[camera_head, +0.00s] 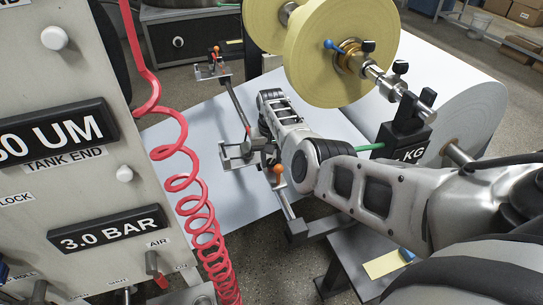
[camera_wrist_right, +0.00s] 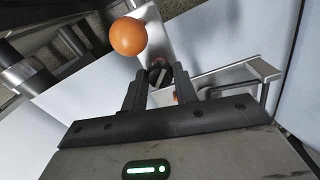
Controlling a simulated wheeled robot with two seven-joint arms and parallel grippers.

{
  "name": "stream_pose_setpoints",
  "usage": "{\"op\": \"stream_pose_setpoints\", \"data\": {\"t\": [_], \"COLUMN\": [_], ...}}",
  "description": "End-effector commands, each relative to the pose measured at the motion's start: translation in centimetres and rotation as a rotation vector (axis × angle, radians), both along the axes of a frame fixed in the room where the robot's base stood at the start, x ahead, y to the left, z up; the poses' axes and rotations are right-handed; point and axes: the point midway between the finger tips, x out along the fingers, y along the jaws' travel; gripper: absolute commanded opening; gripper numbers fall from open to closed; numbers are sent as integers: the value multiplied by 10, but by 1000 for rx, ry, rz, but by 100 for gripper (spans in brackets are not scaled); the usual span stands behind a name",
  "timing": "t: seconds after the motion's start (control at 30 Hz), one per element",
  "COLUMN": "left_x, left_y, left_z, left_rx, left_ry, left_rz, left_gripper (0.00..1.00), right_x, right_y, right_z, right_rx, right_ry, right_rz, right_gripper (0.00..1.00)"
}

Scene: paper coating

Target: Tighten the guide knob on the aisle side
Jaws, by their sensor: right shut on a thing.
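My right arm comes in from the right across the white paper web. My right gripper (camera_head: 268,153) is down at the near guide bracket and mostly hidden by my own wrist. In the right wrist view, the two dark fingers (camera_wrist_right: 158,85) are closed around a small dark guide knob (camera_wrist_right: 158,72), of which only the top shows between the fingertips. The metal guide plate (camera_wrist_right: 232,77) lies just right of the fingers. An orange ball (camera_wrist_right: 128,36) stands close by at upper left; it also shows in the head view (camera_head: 278,169). My left gripper is not in view.
A coiled red air hose (camera_head: 178,150) hangs left of the guide, before the control panel (camera_head: 75,185). Yellow rolls (camera_head: 330,45) stand above my wrist. A black KG block (camera_head: 405,142) is close beside my forearm. A second guide bracket (camera_head: 212,70) is farther back.

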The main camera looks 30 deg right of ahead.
Motion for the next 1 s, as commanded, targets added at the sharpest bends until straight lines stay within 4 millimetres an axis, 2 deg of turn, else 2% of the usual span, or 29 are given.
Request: {"op": "stream_pose_setpoints", "data": {"t": [0.2,0.6,1.0], "left_x": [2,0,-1], "left_y": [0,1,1], "left_z": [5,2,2], "left_rx": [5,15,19], "left_ry": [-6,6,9], "left_rz": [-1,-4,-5], "left_gripper": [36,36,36], "right_x": [0,0,1], "right_y": [0,0,0], "right_z": [1,1,0], "right_rx": [-1,-1,-1], "right_ry": [0,1,-2], "right_rz": [-207,-579,-842], "right_gripper": [6,6,6]}}
